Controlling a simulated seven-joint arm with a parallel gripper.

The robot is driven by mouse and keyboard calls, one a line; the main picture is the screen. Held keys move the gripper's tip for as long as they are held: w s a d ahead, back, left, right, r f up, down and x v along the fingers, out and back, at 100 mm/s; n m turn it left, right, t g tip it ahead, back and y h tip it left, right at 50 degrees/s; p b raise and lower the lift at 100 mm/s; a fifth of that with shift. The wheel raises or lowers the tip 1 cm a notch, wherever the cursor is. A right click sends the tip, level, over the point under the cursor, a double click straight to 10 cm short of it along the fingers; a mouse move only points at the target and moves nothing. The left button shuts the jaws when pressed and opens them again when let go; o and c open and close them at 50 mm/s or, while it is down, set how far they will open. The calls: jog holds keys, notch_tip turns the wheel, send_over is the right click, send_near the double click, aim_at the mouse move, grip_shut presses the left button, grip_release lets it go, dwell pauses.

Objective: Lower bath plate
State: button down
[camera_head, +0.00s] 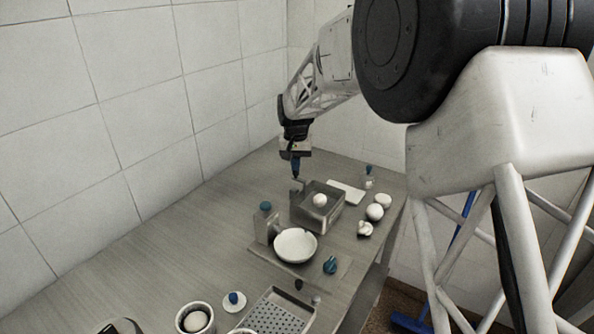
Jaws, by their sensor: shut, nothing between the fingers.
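A grey metal box-shaped bath (326,219) stands on the table toward its far end. A white ball (320,200) sits inside it at the level of the opening. The plate under the ball is hard to make out at this size. A small upright post (297,187) stands at the bath's back left corner. My gripper (296,174) points down, shut and empty, just above this post. I cannot tell whether its fingertips touch the post.
A white bowl (295,245) and a grey block with a blue knob (265,225) stand in front of the bath. White rounded objects (375,212) are to its right. A perforated tray (275,314) lies nearer. Tiled walls (100,110) bound the table. The table's left side is clear.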

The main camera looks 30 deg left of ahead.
jog(key=shift+f, duration=1.25)
jog(key=shift+r, duration=4.5)
jog(key=shift+d+r, duration=0.2)
jog(key=shift+d, duration=0.15)
jog(key=s+d+r+m, duration=0.1)
jog(key=s+d+r, duration=0.25)
jog(key=d, duration=0.95)
jog(key=s+d+r+m+t, duration=0.15)
jog(key=d+r, duration=0.25)
jog(key=d, duration=1)
jog(key=s+d+r+m, duration=0.1)
jog(key=s+d+r, duration=0.2)
jog(key=d, duration=1)
jog(key=s+d+m, duration=0.1)
jog(key=s+d, duration=1.1)
jog(key=d, duration=0.3)
jog(key=s+d+f, duration=0.2)
jog(key=s+d, duration=0.1)
jog(key=s, duration=0.2)
jog(key=s+d+f+m, duration=0.1)
jog(key=s+d+f, duration=0.1)
jog(key=s, duration=0.3)
jog(key=s+d+f+t, duration=0.1)
jog(key=s+d+f, duration=0.1)
jog(key=s+d, duration=0.2)
jog(key=shift+s+d+f+m, duration=0.3)
jog(key=shift+s+f+m, duration=0.1)
jog(key=shift+s, duration=0.1)
